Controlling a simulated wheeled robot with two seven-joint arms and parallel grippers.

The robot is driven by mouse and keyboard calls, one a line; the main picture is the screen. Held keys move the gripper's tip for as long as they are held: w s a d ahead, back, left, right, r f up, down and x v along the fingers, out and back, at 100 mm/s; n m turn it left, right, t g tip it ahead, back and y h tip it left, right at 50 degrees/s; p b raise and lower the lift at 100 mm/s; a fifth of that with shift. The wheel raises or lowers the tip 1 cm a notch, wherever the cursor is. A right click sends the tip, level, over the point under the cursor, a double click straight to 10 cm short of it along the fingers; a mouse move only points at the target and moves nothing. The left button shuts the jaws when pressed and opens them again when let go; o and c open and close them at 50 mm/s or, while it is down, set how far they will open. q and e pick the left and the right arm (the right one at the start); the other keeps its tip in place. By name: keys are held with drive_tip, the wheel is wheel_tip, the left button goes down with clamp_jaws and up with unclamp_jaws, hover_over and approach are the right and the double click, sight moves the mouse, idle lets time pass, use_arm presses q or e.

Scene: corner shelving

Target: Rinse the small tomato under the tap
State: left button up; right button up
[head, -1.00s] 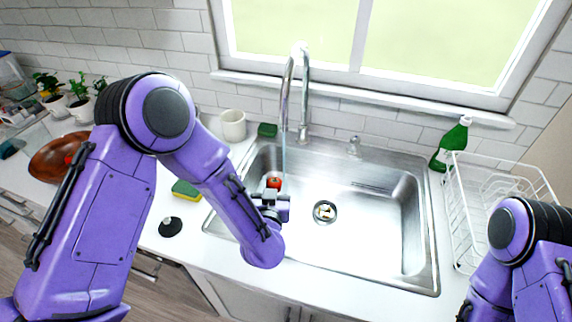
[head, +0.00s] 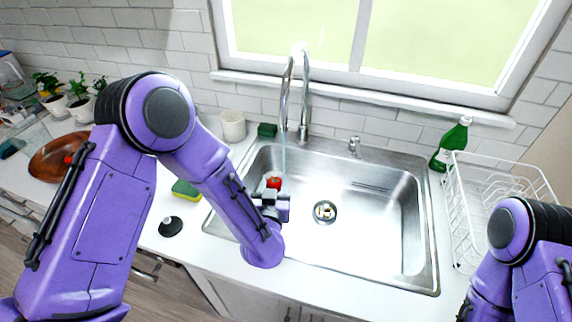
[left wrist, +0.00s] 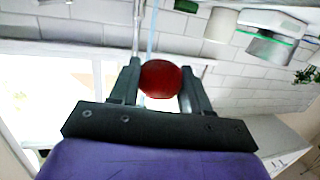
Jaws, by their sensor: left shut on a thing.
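A small red tomato (head: 274,182) is over the left part of the sink (head: 360,262). It also shows in the left wrist view (left wrist: 160,79), between the two dark fingers of my left gripper (left wrist: 162,84). My left gripper (head: 273,190) is shut on the tomato. The chrome tap (head: 304,98) arches over the back of the sink. A thin stream of water (head: 284,158) falls from it towards the tomato. The exact spot where the water meets it is hard to tell. My right gripper is out of view; only part of my right arm shows.
A white dish rack (head: 492,200) and a green bottle (head: 451,143) stand right of the sink. A cup (head: 233,125), a yellow-green sponge (head: 187,190) and a black stopper (head: 170,226) are on the left counter. A wooden bowl (head: 50,160) is farther left. The right sink area is clear.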

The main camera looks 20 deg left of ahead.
use_arm(q)
drive_tip(key=shift+s+r+p, duration=0.25)
drive_tip(key=shift+r+p, duration=0.05)
drive_tip(key=shift+r, duration=0.1)
drive_tip(key=s+r+p, duration=0.2)
drive_tip(key=s, duration=0.1)
drive_tip(key=s+r, duration=0.1)
drive_tip(key=shift+s+a+r+p, duration=0.15)
drive_tip(key=shift+s+a+p, duration=0.1)
drive_tip(key=shift+p, duration=0.15)
